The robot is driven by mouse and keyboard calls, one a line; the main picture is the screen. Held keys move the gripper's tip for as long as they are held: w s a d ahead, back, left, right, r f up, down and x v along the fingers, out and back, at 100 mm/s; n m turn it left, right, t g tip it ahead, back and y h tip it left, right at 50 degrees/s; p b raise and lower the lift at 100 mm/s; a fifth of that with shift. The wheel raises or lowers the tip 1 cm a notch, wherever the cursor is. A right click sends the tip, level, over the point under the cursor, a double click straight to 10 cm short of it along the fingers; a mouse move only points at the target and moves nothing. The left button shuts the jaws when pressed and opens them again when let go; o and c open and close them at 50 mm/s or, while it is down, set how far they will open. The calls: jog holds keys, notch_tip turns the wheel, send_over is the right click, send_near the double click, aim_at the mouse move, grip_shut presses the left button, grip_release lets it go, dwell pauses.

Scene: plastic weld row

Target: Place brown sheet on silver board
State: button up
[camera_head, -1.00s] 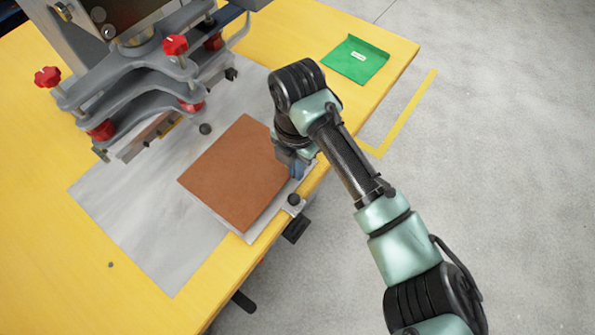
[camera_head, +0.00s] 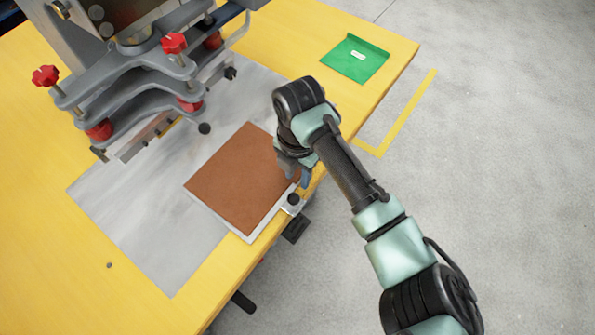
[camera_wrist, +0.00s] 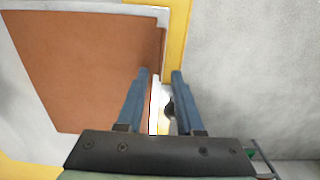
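The brown sheet (camera_head: 235,180) lies flat, or nearly so, over the silver board (camera_head: 249,238). The board's pale rim shows along the sheet's lower and right edges; the sheet hides most of the rest. In the wrist view the sheet (camera_wrist: 85,65) fills the left side, with a pale border (camera_wrist: 33,88) beyond it. My gripper (camera_head: 303,178) is at the sheet's right edge in the head view. In the wrist view my gripper (camera_wrist: 162,74) has its blue fingers apart, with a gap between them. The left finger overlaps the sheet's edge; I cannot tell whether it touches.
A grey press with red knobs (camera_head: 173,43) stands at the upper left, close to the sheet. A black knob (camera_head: 293,199) sits by the board's corner. The table edge runs below my arm.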

notch_tip(320, 180, up, 12)
jog(key=p, duration=0.1)
jog(key=shift+r, duration=0.15)
dwell(0.4)
jog(key=w+a+r+m+t+y, duration=0.3)
jog(key=w+a+r+t, duration=0.15)
jog(key=a+r, duration=0.35)
jog(key=w+a+r+m+t+y, duration=0.2)
jog(key=w+a+r+m+t, duration=0.25)
jog(key=r, duration=0.55)
notch_tip(320, 180, up, 15)
jog(key=s+m+t+y, duration=0.1)
jog(key=m+t+y, duration=0.1)
jog(key=m+t, duration=0.45)
jog(key=s+d+r+m+t+h, duration=0.3)
jog(key=s+d+r+m+t, duration=0.3)
jog(key=r, duration=0.3)
jog(key=s+d+r+m+t+h, duration=0.4)
jog(key=s+d+r+m+t, duration=0.2)
jog(key=s+r+m, duration=0.2)
jog(key=shift+s+d+r+m, duration=0.3)
jog(key=shift+s+r+m, duration=0.1)
jog(key=shift+s+r, duration=0.2)
